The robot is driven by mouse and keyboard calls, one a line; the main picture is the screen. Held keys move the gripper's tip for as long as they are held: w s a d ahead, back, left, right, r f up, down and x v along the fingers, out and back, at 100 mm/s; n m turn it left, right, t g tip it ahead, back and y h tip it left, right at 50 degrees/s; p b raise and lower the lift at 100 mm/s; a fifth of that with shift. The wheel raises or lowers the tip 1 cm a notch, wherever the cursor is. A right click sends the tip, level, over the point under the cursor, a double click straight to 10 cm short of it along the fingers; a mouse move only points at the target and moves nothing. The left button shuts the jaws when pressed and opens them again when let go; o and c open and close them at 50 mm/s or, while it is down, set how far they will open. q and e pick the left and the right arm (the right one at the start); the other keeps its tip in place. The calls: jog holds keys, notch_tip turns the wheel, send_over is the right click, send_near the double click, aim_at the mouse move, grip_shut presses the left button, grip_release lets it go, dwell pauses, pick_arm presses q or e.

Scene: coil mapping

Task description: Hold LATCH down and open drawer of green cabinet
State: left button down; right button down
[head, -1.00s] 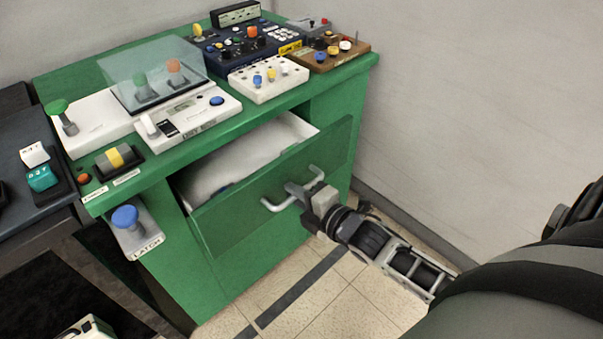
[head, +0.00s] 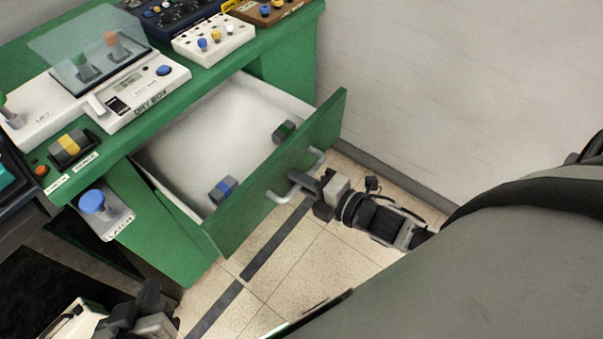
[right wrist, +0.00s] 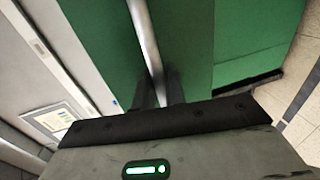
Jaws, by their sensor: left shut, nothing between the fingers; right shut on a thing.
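The green cabinet (head: 165,235) has its drawer (head: 285,165) pulled well out. The drawer front carries a silver bar handle (head: 279,197). My right gripper (head: 306,187) is shut on that handle; in the right wrist view the handle (right wrist: 146,38) runs between its dark fingers (right wrist: 158,88). The LATCH (head: 92,202) is a blue knob on a white plate at the cabinet's front left. Nothing touches it. My left gripper (head: 145,300) is shut and empty at the lower left, below and apart from the LATCH.
Inside the drawer are a blue-banded grey block (head: 223,189) and a green-banded one (head: 284,131). The cabinet top holds a dry box (head: 145,95) and a white button panel (head: 213,38). A wall (head: 430,80) stands at right. Tiled floor (head: 290,265) in front is clear.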

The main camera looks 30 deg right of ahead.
jog(key=c, duration=1.7)
grip_release()
jog(key=shift+o, duration=0.7)
jog(key=v, duration=1.6)
jog(key=shift+p, duration=0.3)
